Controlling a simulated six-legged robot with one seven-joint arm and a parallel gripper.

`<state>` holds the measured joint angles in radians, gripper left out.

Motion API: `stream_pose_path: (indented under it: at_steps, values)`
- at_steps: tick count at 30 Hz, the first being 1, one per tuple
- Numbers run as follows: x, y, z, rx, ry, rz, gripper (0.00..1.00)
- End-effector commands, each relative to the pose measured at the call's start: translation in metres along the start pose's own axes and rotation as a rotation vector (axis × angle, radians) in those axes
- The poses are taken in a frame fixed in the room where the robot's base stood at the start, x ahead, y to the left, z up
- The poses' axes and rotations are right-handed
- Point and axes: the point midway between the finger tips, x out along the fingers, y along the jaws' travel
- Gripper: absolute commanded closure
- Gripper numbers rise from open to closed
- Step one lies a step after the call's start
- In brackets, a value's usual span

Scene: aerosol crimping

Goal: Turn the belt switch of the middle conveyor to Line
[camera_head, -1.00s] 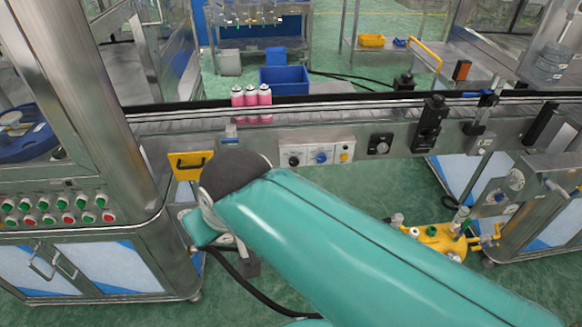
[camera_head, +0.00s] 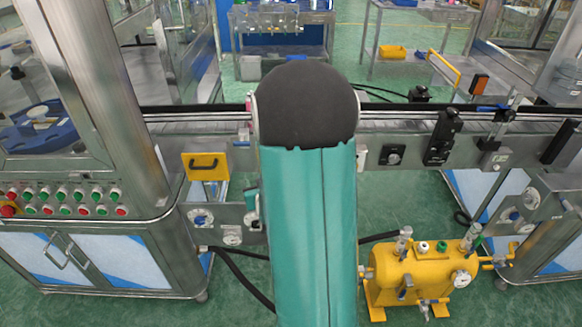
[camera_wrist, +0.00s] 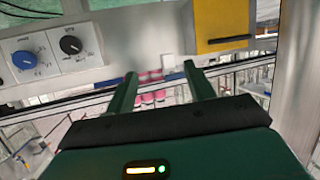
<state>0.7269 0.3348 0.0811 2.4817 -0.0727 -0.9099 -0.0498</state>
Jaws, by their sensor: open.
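The middle conveyor (camera_head: 205,128) runs across the head view. Its white switch panel (camera_wrist: 90,63) shows at the upper left of the wrist view, with a blue knob (camera_wrist: 28,60) and a black knob (camera_wrist: 71,44). Their labels are too small to read, so I cannot tell which is the belt switch or its setting. In the head view my arm hides nearly all of this panel. My gripper (camera_wrist: 158,77) is open, with nothing between its fingers. In the wrist view it is right of and below the knobs, apart from them.
A yellow plate with a black handle (camera_head: 206,167) is left of my arm; it also shows in the wrist view (camera_wrist: 221,20). Pink cans (camera_wrist: 151,76) stand on the conveyor. A yellow tank (camera_head: 415,273) stands on the floor.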

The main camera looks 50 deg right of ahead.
Motion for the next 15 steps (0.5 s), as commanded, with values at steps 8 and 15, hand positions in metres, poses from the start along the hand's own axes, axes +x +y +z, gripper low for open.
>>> stream_pose_path:
  at_steps: [8,15]
  values:
    - [-0.003,0.089,0.069,0.086,0.206,0.182,0.46]
    - [-0.021,0.12,0.093,0.114,0.317,0.268,0.46]
